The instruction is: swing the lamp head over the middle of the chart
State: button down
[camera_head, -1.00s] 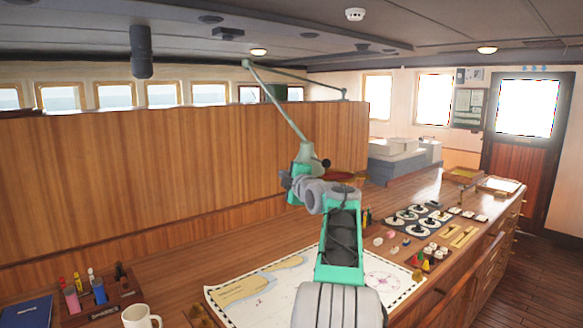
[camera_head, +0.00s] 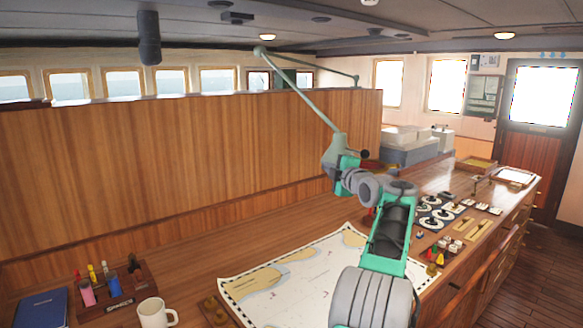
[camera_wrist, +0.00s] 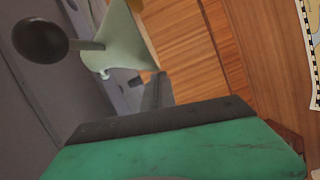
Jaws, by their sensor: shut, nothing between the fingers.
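The desk lamp's pale green head (camera_head: 333,152) hangs on a thin jointed arm (camera_head: 300,92), with a black knob (camera_head: 365,154) at its right. In the head view it appears above the chart's far right edge; its exact height is unclear. The chart (camera_head: 300,280) lies on the wooden counter, its right part hidden by my arm. My gripper (camera_head: 342,174) is shut, close below the lamp head; contact cannot be told. The wrist view shows the lamp head (camera_wrist: 128,42) and its knob (camera_wrist: 40,42) beyond my green gripper body, with the chart edge (camera_wrist: 312,45) at right.
A pen holder (camera_head: 118,295), a white mug (camera_head: 155,314) and a blue book (camera_head: 40,308) stand left of the chart. Dials and switches (camera_head: 440,215) line the counter at right. A wooden partition (camera_head: 190,150) rises behind the counter.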

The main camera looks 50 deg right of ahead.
jog(key=shift+s+d+r, duration=0.1)
jog(key=shift+s+d, duration=0.05)
jog(key=shift+s, duration=0.25)
jog(key=w+a+b+v, duration=0.1)
jog(key=a+b+v, duration=0.1)
jog(key=b+v, duration=0.7)
jog(key=shift+s+a+r, duration=0.35)
jog(key=shift+s+a, duration=0.35)
jog(key=shift+s, duration=0.25)
